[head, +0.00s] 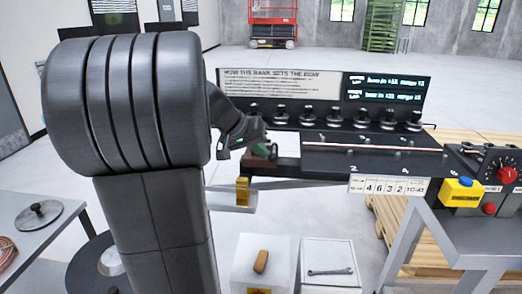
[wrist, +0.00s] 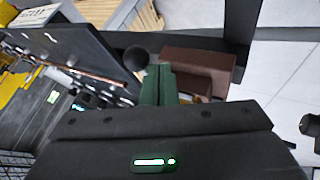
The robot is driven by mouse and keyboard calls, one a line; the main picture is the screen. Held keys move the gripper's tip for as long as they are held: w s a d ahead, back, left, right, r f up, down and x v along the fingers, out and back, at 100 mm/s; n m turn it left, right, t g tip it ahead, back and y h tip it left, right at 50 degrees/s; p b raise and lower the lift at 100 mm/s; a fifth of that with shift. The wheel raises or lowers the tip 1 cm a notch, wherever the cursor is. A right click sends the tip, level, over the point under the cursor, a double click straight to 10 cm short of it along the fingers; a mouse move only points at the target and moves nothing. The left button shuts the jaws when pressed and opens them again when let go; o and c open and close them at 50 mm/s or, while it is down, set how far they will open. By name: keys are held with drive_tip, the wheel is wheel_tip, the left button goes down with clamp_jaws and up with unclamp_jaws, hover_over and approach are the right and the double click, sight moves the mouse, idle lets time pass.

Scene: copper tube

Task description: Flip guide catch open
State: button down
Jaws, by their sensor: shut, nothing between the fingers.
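My gripper (head: 263,150) is at the left end of the black bench unit, its green fingers together and empty. In the wrist view the shut fingers (wrist: 158,84) lie beside a dark round knob (wrist: 135,58) and a red-brown block (wrist: 198,70); I cannot tell whether they touch either. The block (head: 262,163) also shows below the gripper in the head view. I cannot tell which of these parts is the guide catch, or whether it is open. A thin copper tube (head: 370,147) lies along the bench unit's top (head: 400,160).
A row of black knobs (head: 333,118) stands behind the tube, under a sign panel (head: 280,83). A small yellow part (head: 243,190) sits below my gripper.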

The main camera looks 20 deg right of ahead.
sight(274, 153)
drive_tip(key=shift+s+d+n+t, duration=0.2)
drive_tip(key=shift+s+n+t, duration=0.1)
drive_tip(key=shift+n, duration=0.1)
drive_tip(key=shift+s+d+n+t+y+b, duration=0.25)
drive_tip(key=shift+n+t, duration=0.1)
drive_tip(key=shift+n, duration=0.2)
drive_tip(key=shift+s+d+n+t+y+b, duration=0.15)
drive_tip(key=shift+d+n+t+b, duration=0.15)
drive_tip(key=shift+n, duration=0.25)
drive_tip(key=shift+s+d+r+n+t+y+p, duration=0.1)
drive_tip(key=shift+s+d+n+t+y+p, duration=0.1)
drive_tip(key=shift+d+n+t+y+p, duration=0.3)
drive_tip(key=shift+s+d+n+t+p, duration=0.15)
drive_tip(key=shift+s+n+t, duration=0.1)
drive_tip(key=shift+n, duration=0.45)
drive_tip(key=d+n, duration=0.1)
drive_tip(key=d, duration=0.2)
drive_tip(key=d+n+t+y+p, duration=0.1)
drive_tip(key=d, duration=0.2)
drive_tip(key=shift+w, duration=0.1)
drive_tip(key=shift+w+r, duration=0.1)
drive_tip(key=shift+r, duration=0.1)
